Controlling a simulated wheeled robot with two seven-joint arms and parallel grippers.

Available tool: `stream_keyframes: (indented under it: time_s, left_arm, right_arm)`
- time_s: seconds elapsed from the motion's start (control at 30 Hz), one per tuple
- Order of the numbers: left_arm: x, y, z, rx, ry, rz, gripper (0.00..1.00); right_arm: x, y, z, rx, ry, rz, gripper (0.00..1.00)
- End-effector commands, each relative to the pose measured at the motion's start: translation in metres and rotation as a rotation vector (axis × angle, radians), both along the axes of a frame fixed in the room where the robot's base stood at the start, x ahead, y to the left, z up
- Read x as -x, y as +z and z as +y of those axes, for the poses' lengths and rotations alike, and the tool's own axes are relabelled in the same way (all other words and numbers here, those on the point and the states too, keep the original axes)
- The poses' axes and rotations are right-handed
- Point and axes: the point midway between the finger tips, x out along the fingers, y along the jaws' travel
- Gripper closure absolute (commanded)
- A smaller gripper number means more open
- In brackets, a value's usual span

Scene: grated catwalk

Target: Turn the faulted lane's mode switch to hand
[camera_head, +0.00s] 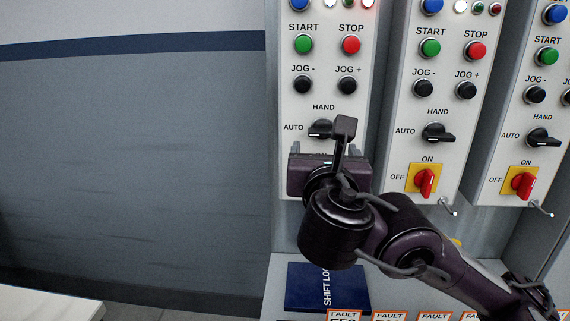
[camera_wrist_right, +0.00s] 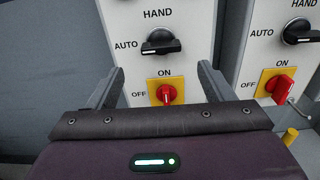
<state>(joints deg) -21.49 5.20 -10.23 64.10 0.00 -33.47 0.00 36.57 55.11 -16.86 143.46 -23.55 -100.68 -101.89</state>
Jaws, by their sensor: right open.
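The left lane panel (camera_head: 288,180) has a bright red lamp (camera_head: 368,3) at its top. Its black mode switch (camera_head: 319,128) sits right of AUTO and below HAND, partly covered by my right wrist camera part. In the wrist view this mode switch (camera_wrist_right: 160,42) shows whole, its handle lying about level with a white mark on the left part. My right gripper (camera_head: 325,150) is open and empty in front of this panel. In the wrist view its fingers (camera_wrist_right: 161,70) point at the panel, below and either side of the switch, apart from it. My left gripper is out of view.
Similar panels stand to the right, with a middle mode switch (camera_head: 438,133) and a right one (camera_head: 542,138). A red ON/OFF handle (camera_wrist_right: 166,93) sits below the left mode switch, between my fingers in view. A blue shift log (camera_head: 305,288) lies below. Left is bare wall.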

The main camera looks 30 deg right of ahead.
Motion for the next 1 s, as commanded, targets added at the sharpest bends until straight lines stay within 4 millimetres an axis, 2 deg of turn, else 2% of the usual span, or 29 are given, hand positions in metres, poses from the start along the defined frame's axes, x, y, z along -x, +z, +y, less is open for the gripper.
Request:
stream_keyframes:
  time_s: [0.13, 0.3, 0.6, 0.97, 1.0]
  left_arm:
    - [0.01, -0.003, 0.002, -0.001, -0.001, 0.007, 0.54]
    - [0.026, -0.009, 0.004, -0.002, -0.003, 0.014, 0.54]
    - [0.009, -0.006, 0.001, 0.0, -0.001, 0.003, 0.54]
    - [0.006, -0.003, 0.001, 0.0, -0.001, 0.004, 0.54]
    - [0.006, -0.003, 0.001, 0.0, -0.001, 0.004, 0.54]
  right_arm:
    - [-0.005, 0.007, -0.006, 0.036, -0.01, 0.002, 0.25]
    - [-0.024, 0.006, -0.019, 0.031, -0.012, 0.003, 0.25]
    - [-0.059, 0.003, -0.039, 0.025, -0.007, 0.001, 0.25]
    - [-0.065, 0.004, -0.042, 0.024, -0.005, 0.002, 0.25]
    - [-0.064, 0.004, -0.042, 0.024, -0.005, 0.002, 0.29]
